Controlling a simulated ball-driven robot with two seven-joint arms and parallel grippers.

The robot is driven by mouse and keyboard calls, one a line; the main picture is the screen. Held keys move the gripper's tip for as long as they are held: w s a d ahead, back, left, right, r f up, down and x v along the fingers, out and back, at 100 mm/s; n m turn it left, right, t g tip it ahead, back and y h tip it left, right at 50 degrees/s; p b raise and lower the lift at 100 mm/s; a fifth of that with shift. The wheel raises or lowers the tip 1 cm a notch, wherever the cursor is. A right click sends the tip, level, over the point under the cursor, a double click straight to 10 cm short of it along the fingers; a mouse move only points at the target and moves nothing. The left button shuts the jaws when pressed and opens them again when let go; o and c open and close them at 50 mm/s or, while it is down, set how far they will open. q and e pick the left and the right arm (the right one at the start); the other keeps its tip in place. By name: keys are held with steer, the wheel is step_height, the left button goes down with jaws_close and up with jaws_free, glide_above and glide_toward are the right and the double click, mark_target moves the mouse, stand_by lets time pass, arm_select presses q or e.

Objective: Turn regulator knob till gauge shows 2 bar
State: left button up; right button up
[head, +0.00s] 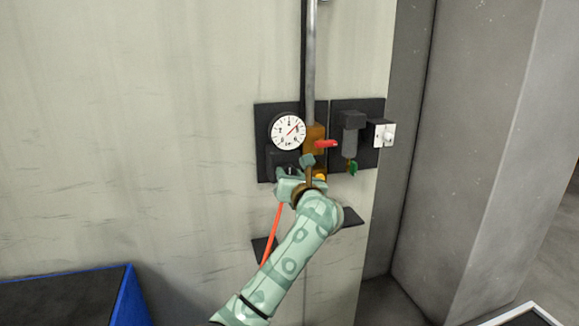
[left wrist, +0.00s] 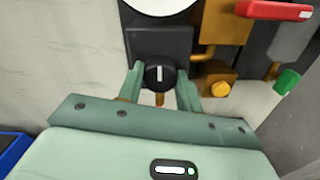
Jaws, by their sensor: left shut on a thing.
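The round white gauge (head: 288,132) sits on a dark wall plate. Its red needle slants toward the upper right; the numbers are too small to read surely. In the left wrist view only its lower rim (left wrist: 160,6) shows. Below it is the dark regulator block (left wrist: 158,43) with the black knob (left wrist: 160,76), whose white mark stands about upright. My left gripper (head: 297,172) is at the knob, largely hiding it in the head view. In the left wrist view its two fingers (left wrist: 159,86) are shut on the knob from both sides. My right gripper is not in view.
A red lever (head: 326,143) on a brass valve is close right of the gripper. Beyond are a grey filter (head: 350,135), a green tap (head: 353,167) and a white box (head: 384,135). An orange hose (head: 272,235) hangs below. A blue-edged bin (head: 128,295) stands lower left.

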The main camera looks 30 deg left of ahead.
arm_select(q)
steer(key=m+p, duration=1.3)
steer(key=p, duration=0.2)
steer(key=shift+r+m, duration=0.2)
steer(key=shift+m, duration=0.2)
steer(key=shift+f+m+p, duration=0.15)
steer(key=shift+m+p, duration=1.45)
steer(key=shift+m, duration=0.6)
steer(key=shift+f+m+p, duration=0.15)
steer(key=shift+m+p, duration=1.4)
steer(key=shift+m, duration=0.65)
steer(key=o, duration=1)
steer(key=shift+d, duration=0.1)
